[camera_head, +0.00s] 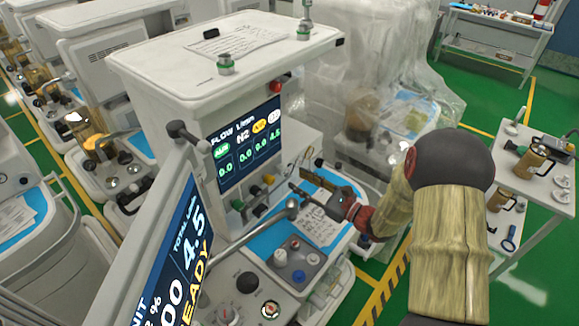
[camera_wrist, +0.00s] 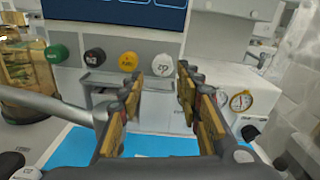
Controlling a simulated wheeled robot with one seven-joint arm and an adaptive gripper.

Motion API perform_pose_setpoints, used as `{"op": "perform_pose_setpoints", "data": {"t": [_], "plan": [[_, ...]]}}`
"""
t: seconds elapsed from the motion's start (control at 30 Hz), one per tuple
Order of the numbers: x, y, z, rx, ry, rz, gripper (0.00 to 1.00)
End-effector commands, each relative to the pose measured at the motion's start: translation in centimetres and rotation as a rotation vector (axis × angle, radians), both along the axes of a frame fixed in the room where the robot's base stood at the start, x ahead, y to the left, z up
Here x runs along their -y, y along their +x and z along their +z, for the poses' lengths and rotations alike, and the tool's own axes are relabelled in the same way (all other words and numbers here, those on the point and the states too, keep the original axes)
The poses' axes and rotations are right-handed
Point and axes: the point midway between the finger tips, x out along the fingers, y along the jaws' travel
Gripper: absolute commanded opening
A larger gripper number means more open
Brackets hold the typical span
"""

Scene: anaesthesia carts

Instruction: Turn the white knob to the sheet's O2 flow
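The white knob (camera_wrist: 163,65), marked O2 upside down, is at the right end of a row on the cart front in the wrist view. My gripper (camera_wrist: 158,92) is open and empty, with its fingers apart below and in front of this knob; I see no contact. In the head view my gripper (camera_head: 299,188) is near the knob row, and the white knob is hard to make out. The flow screen (camera_head: 245,148) shows 4.5 in its rightmost column and 0.0 in the others. One printed sheet (camera_head: 318,226) lies on the work surface, another (camera_head: 240,38) on the cart top; their text is unreadable.
Yellow (camera_wrist: 129,62), black (camera_wrist: 95,57) and green (camera_wrist: 57,53) knobs sit left of the white one. A tilted side screen (camera_head: 180,255) and a knob panel (camera_head: 296,260) stand near the work surface.

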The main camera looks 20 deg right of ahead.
Motion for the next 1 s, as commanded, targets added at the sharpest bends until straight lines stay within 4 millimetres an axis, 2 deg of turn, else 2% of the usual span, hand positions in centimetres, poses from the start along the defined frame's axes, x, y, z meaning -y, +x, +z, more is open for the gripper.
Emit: {"op": "perform_pose_setpoints", "data": {"t": [0.17, 0.6, 1.0], "plan": [[-0.3, 1.2, -0.2, 0.0, 0.009, -0.014, 0.35], [-3.6, 6.1, -0.2, 0.001, 0.008, -0.011, 0.35], [-4.0, 6.6, -0.1, -0.001, 0.008, -0.014, 0.33]]}}
